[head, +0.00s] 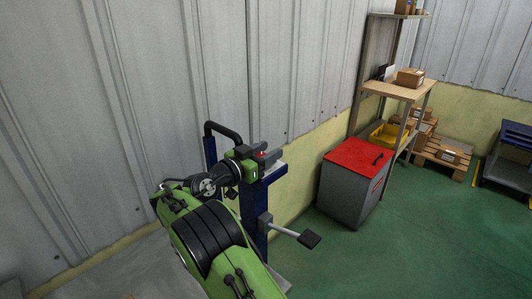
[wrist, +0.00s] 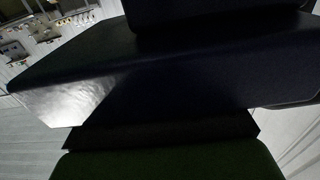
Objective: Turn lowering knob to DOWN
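My green and black arm reaches up from the bottom of the head view to a blue machine with an upright column (head: 254,212). My gripper (head: 268,158) is at the top of this column, close to or touching its head. A small red spot shows between the grey parts there. I cannot tell whether it is the lowering knob, and no DOWN marking is readable. The gripper's fingers are too small and overlapped to show whether they are open. In the wrist view, a dark blue surface (wrist: 190,65) fills most of the picture very close up, with no knob visible.
A grey cabinet with a red top (head: 352,152) stands farther right, beside a shelf (head: 400,90). Corrugated wall is close behind; green floor is open at right.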

